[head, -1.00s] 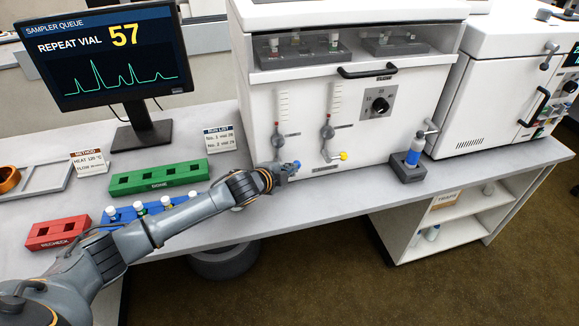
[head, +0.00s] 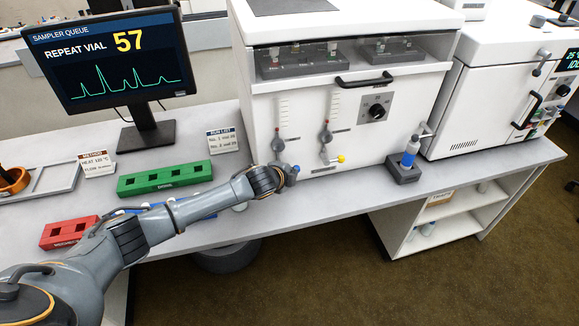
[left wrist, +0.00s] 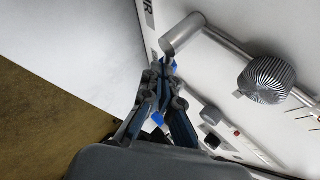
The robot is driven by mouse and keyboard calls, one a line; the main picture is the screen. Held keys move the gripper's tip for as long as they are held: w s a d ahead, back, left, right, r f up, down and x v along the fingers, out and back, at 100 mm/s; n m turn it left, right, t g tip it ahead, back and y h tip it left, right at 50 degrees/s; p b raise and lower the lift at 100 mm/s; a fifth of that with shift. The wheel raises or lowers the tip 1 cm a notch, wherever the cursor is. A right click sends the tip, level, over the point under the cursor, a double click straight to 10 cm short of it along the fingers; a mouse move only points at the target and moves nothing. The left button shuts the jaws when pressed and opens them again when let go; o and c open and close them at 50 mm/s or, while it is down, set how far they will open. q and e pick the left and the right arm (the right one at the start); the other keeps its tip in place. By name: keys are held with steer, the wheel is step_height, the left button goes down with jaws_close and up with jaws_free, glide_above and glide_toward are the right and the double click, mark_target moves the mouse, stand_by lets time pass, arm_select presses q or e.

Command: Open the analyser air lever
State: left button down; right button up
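The analyser (head: 345,110) is the white cabinet in the middle of the head view. The air lever's blue handle (left wrist: 171,66) is in the left wrist view, below a grey metal cylinder (left wrist: 183,36) on the panel. Part of a printed label shows near it. In the head view the blue handle is mostly hidden by my left gripper (head: 290,173), at the analyser's lower left front. In the left wrist view the two fingers of the left gripper (left wrist: 161,80) are close together, with blue showing between them. My right gripper is not in view.
A yellow-tipped lever (head: 341,158) sits to the right on the same panel. Two flow meters with grey knobs (head: 278,143) are above. A blue-labelled bottle (head: 410,153) stands in a dark holder. Green (head: 165,179) and red (head: 68,232) racks lie left on the bench.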

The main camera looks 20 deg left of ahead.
arm_select(q)
steer(key=shift+a+f+m+g+y, duration=0.1)
steer(key=shift+f+m+g+y, duration=0.5)
steer(key=shift+g+y, duration=0.65)
steer(key=shift+f+m+g+y, duration=0.45)
steer(key=shift+m+g+y, duration=0.4)
steer(key=shift+y, duration=0.7)
steer(key=shift+a+f+m+g+y, duration=0.1)
steer(key=shift+f+m+g+y, duration=0.5)
steer(key=shift+g+y, duration=0.65)
steer(key=shift+r, duration=0.25)
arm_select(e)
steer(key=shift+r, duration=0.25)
arm_select(q)
steer(key=shift+r, duration=0.1)
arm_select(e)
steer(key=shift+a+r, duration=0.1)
arm_select(q)
steer(key=shift+s+r+p, duration=0.1)
steer(key=shift+r+p, duration=0.6)
steer(key=shift+p, duration=0.05)
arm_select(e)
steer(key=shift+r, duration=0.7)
